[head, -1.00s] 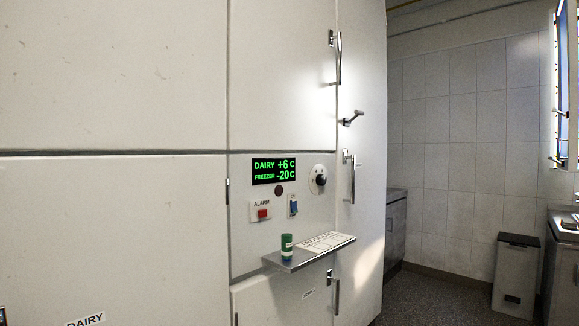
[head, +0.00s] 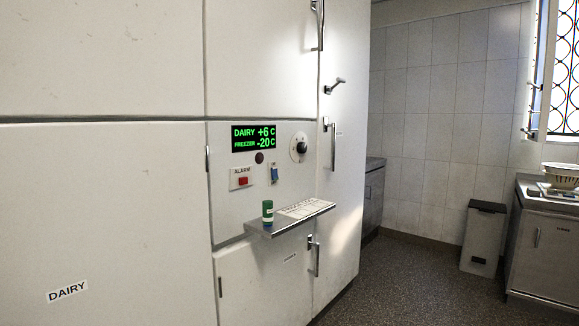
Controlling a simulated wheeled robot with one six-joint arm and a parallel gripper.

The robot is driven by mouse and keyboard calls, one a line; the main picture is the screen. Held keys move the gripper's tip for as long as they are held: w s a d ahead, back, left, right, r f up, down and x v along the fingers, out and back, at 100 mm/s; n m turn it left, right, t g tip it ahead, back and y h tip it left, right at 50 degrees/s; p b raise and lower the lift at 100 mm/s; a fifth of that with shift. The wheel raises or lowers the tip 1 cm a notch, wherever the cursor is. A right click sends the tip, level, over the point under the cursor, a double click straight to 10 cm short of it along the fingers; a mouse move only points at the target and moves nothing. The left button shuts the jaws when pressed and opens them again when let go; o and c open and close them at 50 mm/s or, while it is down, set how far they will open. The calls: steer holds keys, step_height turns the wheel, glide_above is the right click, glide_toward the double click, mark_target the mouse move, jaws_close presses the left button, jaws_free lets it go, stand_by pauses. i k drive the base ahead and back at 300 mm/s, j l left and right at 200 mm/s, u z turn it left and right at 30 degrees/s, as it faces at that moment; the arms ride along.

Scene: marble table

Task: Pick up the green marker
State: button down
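A short green cylinder with a pale band, which looks like the green marker (head: 267,213), stands upright on a small metal shelf (head: 318,207). The shelf juts from the front of a large white cold-store unit. The marker is at the shelf's left end, with a paper card (head: 299,208) lying to its right. My gripper is not in view, so its state and its distance from the marker do not show.
The unit's front carries a green-lit display (head: 253,137), a red alarm button (head: 242,181), a dial (head: 300,147) and protruding door handles (head: 332,146). The floor (head: 400,285) between is clear.

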mark_target(267, 205)
steer(key=u, duration=0.25)
steer(key=i+l+u, duration=0.25)
steer(key=u, duration=0.2)
steer(key=i+l+u, duration=0.15)
steer(key=l+u, duration=0.25)
steer(key=i+l, duration=0.15)
steer(key=l, duration=0.4)
steer(key=i+l+u, duration=0.15)
steer(key=l, duration=0.35)
steer(key=i+l, duration=0.1)
steer(key=l, duration=0.45)
steer(key=i+l+u, duration=0.1)
steer(key=l, duration=0.5)
steer(key=i+l+u, duration=0.1)
steer(key=l, duration=0.45)
steer(key=i+l, duration=0.15)
steer(key=l, duration=0.4)
